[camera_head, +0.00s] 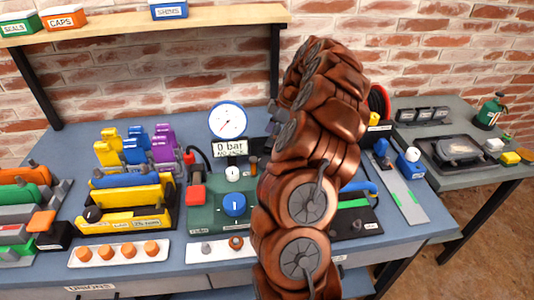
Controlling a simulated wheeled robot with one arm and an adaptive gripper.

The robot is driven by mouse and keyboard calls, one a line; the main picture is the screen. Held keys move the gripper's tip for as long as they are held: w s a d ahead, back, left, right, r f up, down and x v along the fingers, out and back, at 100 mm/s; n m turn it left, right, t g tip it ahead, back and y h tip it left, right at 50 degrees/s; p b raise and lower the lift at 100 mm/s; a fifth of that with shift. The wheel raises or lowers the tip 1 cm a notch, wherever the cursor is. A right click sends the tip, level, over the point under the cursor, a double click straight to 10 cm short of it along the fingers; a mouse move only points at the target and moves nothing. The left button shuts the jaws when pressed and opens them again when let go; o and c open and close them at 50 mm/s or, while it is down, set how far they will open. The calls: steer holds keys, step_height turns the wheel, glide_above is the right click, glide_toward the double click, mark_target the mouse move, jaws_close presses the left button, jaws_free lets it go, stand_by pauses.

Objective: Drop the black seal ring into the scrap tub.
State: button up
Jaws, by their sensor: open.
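I cannot pick out a black seal ring for certain. A small round black piece (92,214) shows at the front left of the yellow rack, too small to identify. A small brown ring-like piece (236,243) lies on the white strip (215,254) at the bench front, beside a small grey piece (206,247). No tub that I can identify as the scrap tub shows. My copper-brown arm rises through the middle of the view and hides part of the bench. My gripper does not show.
The blue-grey bench (60,190) is crowded: yellow rack (135,219), green block (208,216) with a blue knob, and a gauge (227,121) above a "0 bar" sign. A shelf (130,22) holds labelled boxes, including green SEALS (18,27). A second table (480,177) stands right.

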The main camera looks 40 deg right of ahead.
steer(key=v, duration=1.2)
stand_by(0.5)
